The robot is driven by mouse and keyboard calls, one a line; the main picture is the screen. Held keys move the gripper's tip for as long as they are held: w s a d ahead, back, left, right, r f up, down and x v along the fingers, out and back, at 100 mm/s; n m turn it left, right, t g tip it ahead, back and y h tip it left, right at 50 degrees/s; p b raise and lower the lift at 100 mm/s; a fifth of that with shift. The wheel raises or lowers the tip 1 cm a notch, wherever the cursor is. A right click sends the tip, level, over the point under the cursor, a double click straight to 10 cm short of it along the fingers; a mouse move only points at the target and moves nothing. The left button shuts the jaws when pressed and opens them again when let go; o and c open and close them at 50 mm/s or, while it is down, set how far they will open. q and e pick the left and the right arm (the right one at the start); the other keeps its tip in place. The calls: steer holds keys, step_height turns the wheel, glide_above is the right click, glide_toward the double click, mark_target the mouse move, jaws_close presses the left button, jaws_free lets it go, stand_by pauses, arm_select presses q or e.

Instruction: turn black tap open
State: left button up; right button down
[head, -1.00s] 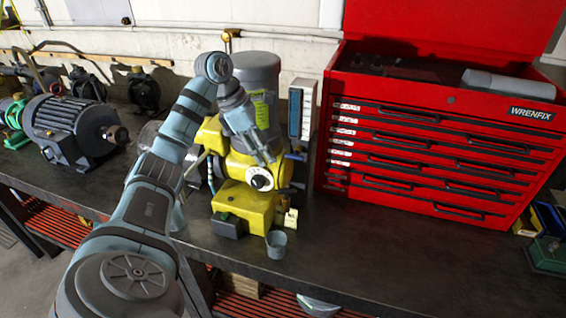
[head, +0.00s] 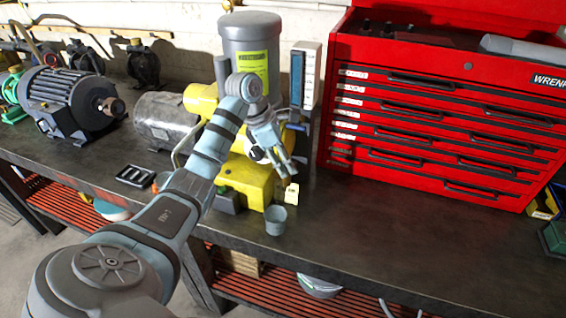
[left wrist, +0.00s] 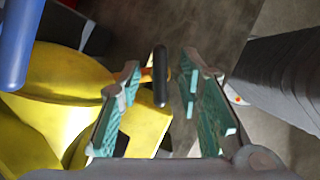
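The yellow machine (head: 245,180) with a grey upright cylinder (head: 252,55) stands on the workbench. My left gripper (head: 288,170) is at its front right, above a small cup. In the left wrist view, my left gripper (left wrist: 160,72) is open, with teal pads on its fingers. A black tap handle (left wrist: 161,80) with an orange-brown stem lies between the two fingers, with gaps visible on both sides. In the head view the black handle is hidden or too small to tell. A blue handle (left wrist: 15,40) shows at upper left. My right gripper is not in view.
A small grey cup (head: 276,220) stands below the gripper, near a pale tag (head: 292,193). A red tool chest (head: 440,120) stands to the right, and grey motors (head: 65,100) to the left. The bench front at right (head: 390,240) is clear.

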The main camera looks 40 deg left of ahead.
arm_select(q)
jaws_close()
steer(key=shift+r+n, duration=0.1)
steer(key=shift+n, duration=0.2)
steer(key=shift+n+t+y+p, duration=0.3)
steer(key=shift+n+p, duration=0.35)
steer(key=shift+n, duration=0.15)
steer(key=n+y+p, duration=0.1)
steer(key=n, duration=0.2)
steer(key=shift+s+d+n+t, duration=0.1)
steer(key=shift+n+t, duration=0.2)
steer(key=n+y+p, duration=0.1)
steer(key=n+p, duration=0.1)
steer(key=n, duration=0.2)
steer(key=shift+d+y, duration=0.1)
steer(key=shift+y, duration=0.3)
steer(key=shift+n+y, duration=0.4)
steer(key=shift+n, duration=0.6)
